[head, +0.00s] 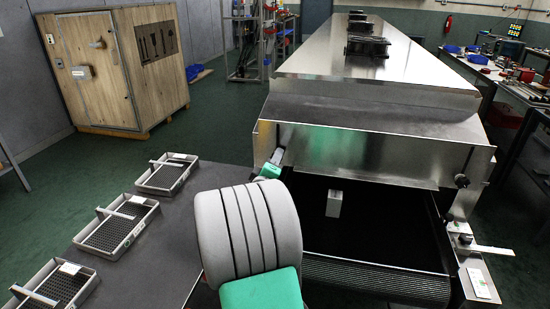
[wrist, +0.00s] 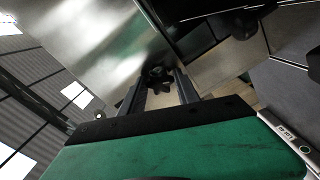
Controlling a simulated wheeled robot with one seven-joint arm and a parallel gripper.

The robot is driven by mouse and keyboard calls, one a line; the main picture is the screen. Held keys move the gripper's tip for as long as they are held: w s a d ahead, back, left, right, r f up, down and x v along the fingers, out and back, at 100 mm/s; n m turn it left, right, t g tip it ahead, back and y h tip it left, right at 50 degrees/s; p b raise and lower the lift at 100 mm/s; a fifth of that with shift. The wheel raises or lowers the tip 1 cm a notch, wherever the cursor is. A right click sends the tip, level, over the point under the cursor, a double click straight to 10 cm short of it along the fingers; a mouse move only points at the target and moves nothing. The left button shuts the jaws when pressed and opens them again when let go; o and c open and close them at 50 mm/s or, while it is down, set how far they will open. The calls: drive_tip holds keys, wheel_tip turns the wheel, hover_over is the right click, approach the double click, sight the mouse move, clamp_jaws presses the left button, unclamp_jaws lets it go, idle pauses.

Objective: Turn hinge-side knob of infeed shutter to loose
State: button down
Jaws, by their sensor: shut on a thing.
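My gripper (wrist: 158,80) is shut on a dark lobed knob (wrist: 156,72), which sits between its two fingers in the wrist view. In the head view my gripper (head: 277,157) is at the left front edge of the metal dryer hood (head: 375,155), mostly behind my grey arm, and the held knob is hidden there. A second dark knob (head: 462,181) is on the right side of the dryer opening, apart from my gripper. I cannot tell how far the held knob is turned.
Another knob (head: 465,239) and a flat bar (head: 490,250) are at the right. Trays (head: 120,228) lie on the table at left.

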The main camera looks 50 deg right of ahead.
drive_tip(key=shift+n+p, duration=4.7)
drive_tip(key=shift+n, duration=2)
drive_tip(key=c, duration=0.9)
unclamp_jaws()
drive_tip(key=b+v, duration=0.1)
drive_tip(key=v, duration=0.7)
drive_tip(key=shift+d+b, duration=0.1)
drive_tip(key=shift+b, duration=0.3)
